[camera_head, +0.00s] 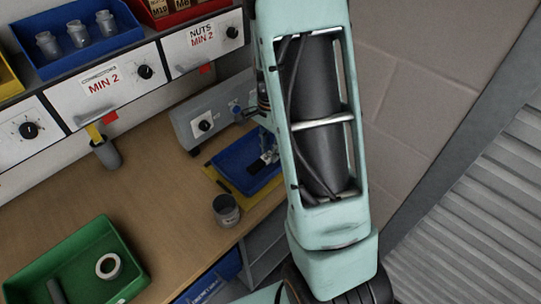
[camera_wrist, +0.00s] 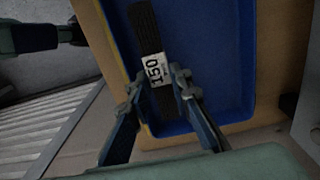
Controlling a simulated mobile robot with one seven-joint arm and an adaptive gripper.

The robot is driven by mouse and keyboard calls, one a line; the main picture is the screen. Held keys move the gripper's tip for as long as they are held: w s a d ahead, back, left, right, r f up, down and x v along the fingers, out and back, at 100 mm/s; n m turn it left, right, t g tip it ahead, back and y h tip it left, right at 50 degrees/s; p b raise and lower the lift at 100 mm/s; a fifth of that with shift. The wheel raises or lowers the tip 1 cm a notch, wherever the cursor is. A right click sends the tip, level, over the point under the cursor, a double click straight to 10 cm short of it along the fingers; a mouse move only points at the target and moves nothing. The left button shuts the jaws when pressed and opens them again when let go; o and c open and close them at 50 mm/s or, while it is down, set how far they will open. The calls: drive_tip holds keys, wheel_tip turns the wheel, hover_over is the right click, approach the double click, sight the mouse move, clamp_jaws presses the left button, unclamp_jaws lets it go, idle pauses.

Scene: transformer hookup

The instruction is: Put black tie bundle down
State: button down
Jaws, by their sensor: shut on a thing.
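The black tie bundle (camera_wrist: 147,28) is a long dark strip with a white label reading "150". In the wrist view my gripper (camera_wrist: 158,82) has its two fingers on either side of the bundle near the label, shut on it. The bundle is over the blue tray (camera_wrist: 217,112), and I cannot tell whether it touches the tray floor. In the head view the blue tray (camera_head: 232,166) sits on the bench, with my gripper (camera_head: 267,153) at its right part. My arm hides much of that area, and the bundle is not clear there.
A grey cup (camera_head: 226,211) stands in front of the blue tray. A grey box with a knob (camera_head: 205,124) is behind it. A green tray (camera_head: 77,268) holding a white ring (camera_head: 108,266) lies at the left front. The wooden bench (camera_head: 150,195) is bare between.

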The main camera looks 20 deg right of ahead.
drive_tip(key=shift+w+d+f, duration=0.15)
drive_tip(key=shift+f, duration=1.55)
drive_tip(key=shift+f, duration=0.15)
drive_tip(key=c, duration=2.2)
unclamp_jaws()
drive_tip(key=shift+f, duration=0.1)
drive_tip(key=shift+o, duration=0.8)
